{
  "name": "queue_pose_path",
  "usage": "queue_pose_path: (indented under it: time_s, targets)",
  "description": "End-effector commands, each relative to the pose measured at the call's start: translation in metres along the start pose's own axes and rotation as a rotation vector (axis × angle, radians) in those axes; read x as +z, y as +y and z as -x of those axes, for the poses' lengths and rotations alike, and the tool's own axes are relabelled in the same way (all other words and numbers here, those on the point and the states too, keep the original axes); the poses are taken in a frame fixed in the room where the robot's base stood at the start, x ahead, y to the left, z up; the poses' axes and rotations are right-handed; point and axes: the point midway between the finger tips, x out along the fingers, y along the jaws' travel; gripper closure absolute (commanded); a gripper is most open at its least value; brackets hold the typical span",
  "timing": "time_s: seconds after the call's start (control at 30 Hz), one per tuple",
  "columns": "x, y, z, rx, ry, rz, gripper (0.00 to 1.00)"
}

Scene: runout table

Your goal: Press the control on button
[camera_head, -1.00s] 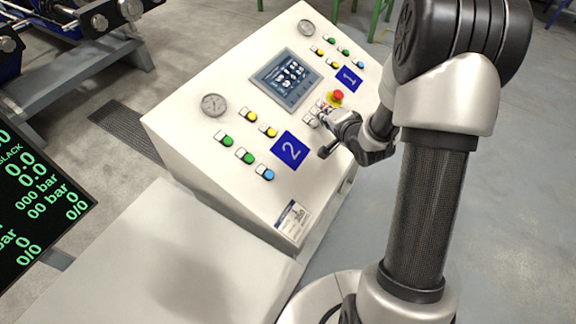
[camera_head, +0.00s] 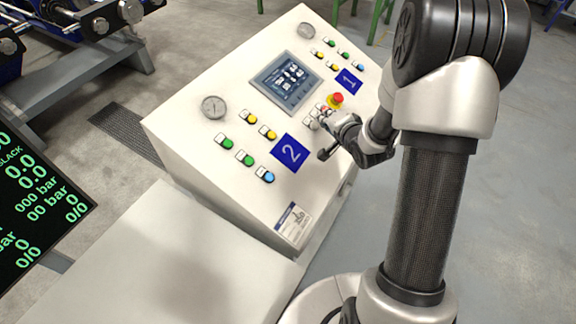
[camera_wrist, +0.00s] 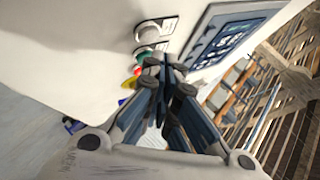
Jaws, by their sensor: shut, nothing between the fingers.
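The sloped white control panel (camera_head: 225,180) carries the buttons. My gripper (camera_head: 321,122) is shut and empty, low over the panel's small button group beside the red emergency stop (camera_head: 337,98). In the wrist view my gripper (camera_wrist: 166,66) has its fingertips together, close to the panel face. A round grey-white button (camera_wrist: 148,33) on a labelled plate sits just above and left of the tips. More of the group, with green (camera_wrist: 139,57) and yellow bits, is partly hidden behind the fingers. The labels are too small to read, so I cannot tell which one is control on.
The touchscreen (camera_head: 287,80) lies left of the gripper. Pressure gauges (camera_head: 213,107) sit on the far edge. A black readout screen (camera_head: 35,205) stands at left.

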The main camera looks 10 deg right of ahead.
Motion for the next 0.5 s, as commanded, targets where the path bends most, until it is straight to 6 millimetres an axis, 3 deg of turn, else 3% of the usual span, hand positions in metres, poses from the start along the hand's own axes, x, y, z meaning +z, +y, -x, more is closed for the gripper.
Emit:
queue_pose_path:
  time_s: [0.5]
  targets:
    - [0.0026,0.0028,-0.0033,0.000,-0.001,0.000,1.00]
